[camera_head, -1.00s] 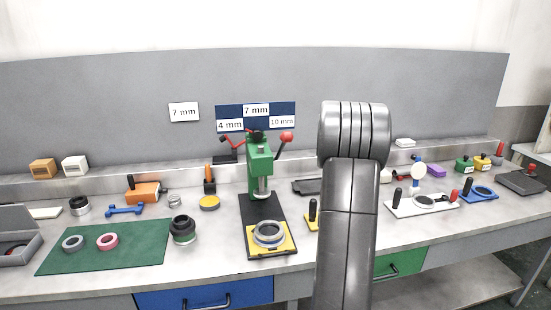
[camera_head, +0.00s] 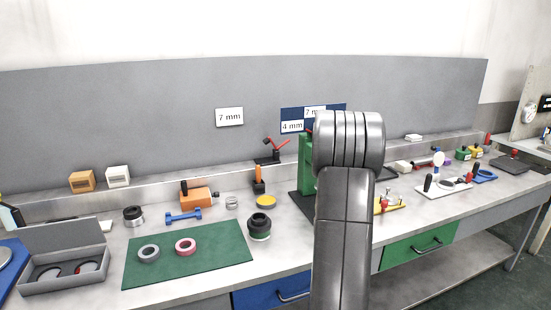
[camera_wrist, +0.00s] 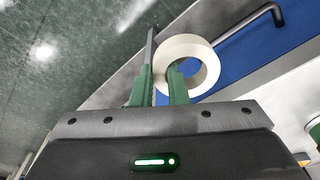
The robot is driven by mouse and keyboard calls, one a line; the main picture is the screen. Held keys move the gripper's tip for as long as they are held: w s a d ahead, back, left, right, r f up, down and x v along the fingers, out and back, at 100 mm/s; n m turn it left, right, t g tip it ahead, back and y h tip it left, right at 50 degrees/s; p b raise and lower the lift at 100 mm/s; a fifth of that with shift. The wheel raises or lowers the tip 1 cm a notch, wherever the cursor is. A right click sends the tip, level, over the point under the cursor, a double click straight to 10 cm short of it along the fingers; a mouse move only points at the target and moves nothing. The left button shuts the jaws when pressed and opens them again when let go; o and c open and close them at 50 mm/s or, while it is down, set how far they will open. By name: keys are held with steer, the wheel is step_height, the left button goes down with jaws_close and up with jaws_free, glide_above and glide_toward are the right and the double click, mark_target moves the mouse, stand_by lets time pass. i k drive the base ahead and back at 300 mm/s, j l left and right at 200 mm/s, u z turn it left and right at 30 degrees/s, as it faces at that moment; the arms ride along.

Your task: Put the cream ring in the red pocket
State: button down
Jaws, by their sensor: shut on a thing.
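The cream ring (camera_wrist: 207,48) is in the wrist view, held by its wall. My gripper (camera_wrist: 160,80) has two green fingers closed on the ring's left side, one inside the hole and one outside. In the head view my arm's links hide the gripper and ring. At the left of the bench an open grey case (camera_head: 64,288) with a raised lid holds dark and grey round shapes with a little red between them. I cannot tell clearly which part is a red pocket.
A green mat (camera_head: 215,265) bears a grey ring (camera_head: 149,253) and a pink ring (camera_head: 186,246). A dark green-banded cylinder (camera_head: 259,226) stands beside it. A green press (camera_head: 305,165) is partly behind my arm. A blue drawer (camera_head: 262,296) is below the bench edge.

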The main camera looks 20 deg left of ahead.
mark_target(50, 277)
steer(key=k+j+z, duration=0.15)
steer(key=k+j, duration=0.15)
steer(key=j, duration=0.25)
steer(key=k+j+z, duration=0.15)
steer(key=k+j, duration=0.15)
steer(key=j, duration=0.25)
steer(key=k+j+z, duration=0.15)
steer(key=k+j, duration=0.2)
steer(key=j, duration=0.15)
steer(key=k+j+z, duration=0.1)
steer(key=j, duration=0.3)
steer(key=k+j, duration=0.2)
steer(key=j, duration=0.15)
steer(key=k+j+z, duration=0.15)
steer(key=j, duration=0.2)
steer(key=k+j, duration=0.2)
steer(key=j, duration=0.15)
steer(key=k+j+z, duration=0.15)
steer(key=j, duration=0.2)
